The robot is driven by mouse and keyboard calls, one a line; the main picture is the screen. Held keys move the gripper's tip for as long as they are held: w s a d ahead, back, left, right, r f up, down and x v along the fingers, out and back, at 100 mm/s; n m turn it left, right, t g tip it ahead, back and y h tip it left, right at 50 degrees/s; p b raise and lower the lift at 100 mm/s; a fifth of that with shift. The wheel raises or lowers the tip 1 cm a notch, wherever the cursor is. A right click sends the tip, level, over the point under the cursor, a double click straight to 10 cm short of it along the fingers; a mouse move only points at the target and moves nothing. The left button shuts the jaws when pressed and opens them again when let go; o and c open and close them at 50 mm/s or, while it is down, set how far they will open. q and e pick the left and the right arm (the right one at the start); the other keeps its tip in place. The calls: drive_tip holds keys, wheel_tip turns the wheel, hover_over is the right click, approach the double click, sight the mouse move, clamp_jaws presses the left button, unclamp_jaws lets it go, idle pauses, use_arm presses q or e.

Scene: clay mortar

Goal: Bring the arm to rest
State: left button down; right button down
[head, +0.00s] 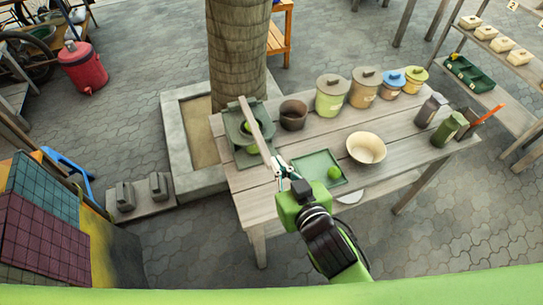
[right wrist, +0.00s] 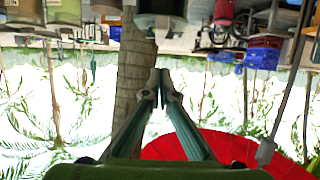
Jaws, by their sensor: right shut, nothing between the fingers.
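My right gripper (head: 279,162) is over the near left part of the wooden table (head: 300,146), between the green mortar and the green tray. Its two fingers meet at the tips in the right wrist view (right wrist: 159,78), with nothing between them. My left gripper is not in view.
A green tray (head: 308,162) with a lime (head: 334,173) lies beside my right gripper. A cream bowl (head: 366,148), a brown pot (head: 293,115) and several lidded jars stand farther back. A tree trunk (head: 237,50) rises behind the table. Paving in front is clear.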

drive_tip(key=s+d+f+m+g+h, duration=0.1)
drive_tip(key=s+d+f+g+h, duration=0.1)
drive_tip(key=s+d+f+g, duration=0.5)
drive_tip(key=s+d+f+m+g+h, duration=0.1)
drive_tip(key=s+d+f+g+h, duration=0.3)
drive_tip(key=s+d, duration=0.65)
drive_tip(key=s+f+y+b, duration=0.2)
drive_tip(key=s+f, duration=0.1)
drive_tip(key=f, duration=2.7)
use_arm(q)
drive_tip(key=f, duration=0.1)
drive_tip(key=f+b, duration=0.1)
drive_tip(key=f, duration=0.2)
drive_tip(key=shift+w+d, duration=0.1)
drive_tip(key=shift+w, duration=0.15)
use_arm(e)
drive_tip(key=s+d+f+g, duration=0.1)
drive_tip(key=s+d+f, duration=0.1)
drive_tip(key=s+f, duration=1.5)
drive_tip(key=shift+d+f+n+g, duration=0.15)
drive_tip(key=shift+d+n+g, duration=0.15)
drive_tip(key=shift+n, duration=0.1)
